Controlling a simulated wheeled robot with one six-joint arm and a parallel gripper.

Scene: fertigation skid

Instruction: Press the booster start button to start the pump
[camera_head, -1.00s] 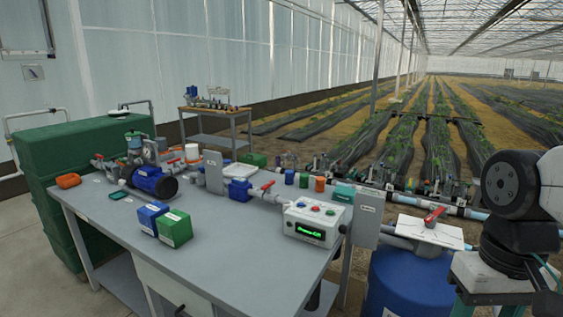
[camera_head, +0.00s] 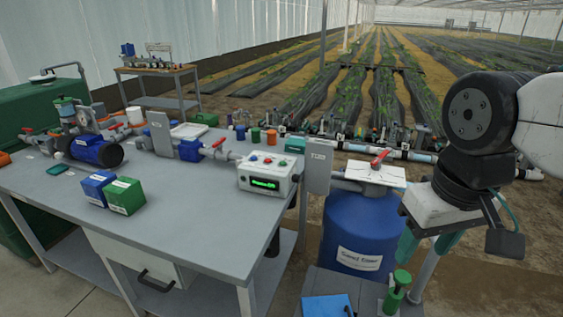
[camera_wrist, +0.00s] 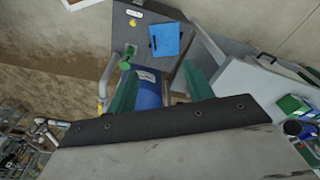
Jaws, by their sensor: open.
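A white control box (camera_head: 267,178) with a lit green display (camera_head: 265,184) stands near the right end of the grey bench. A blue motor pump (camera_head: 96,151) sits at the left of the bench. My gripper (camera_head: 428,245) is right of the box, past the bench edge, pointing down, open and empty.
A blue drum (camera_head: 355,232) stands right of the bench, with a red-handled valve (camera_head: 379,160) and pipe above it. A grey panel (camera_head: 318,166) stands just right of the box. Blue and green cartons (camera_head: 125,196) sit at the bench front. A blue clipboard (camera_head: 328,306) lies low in front.

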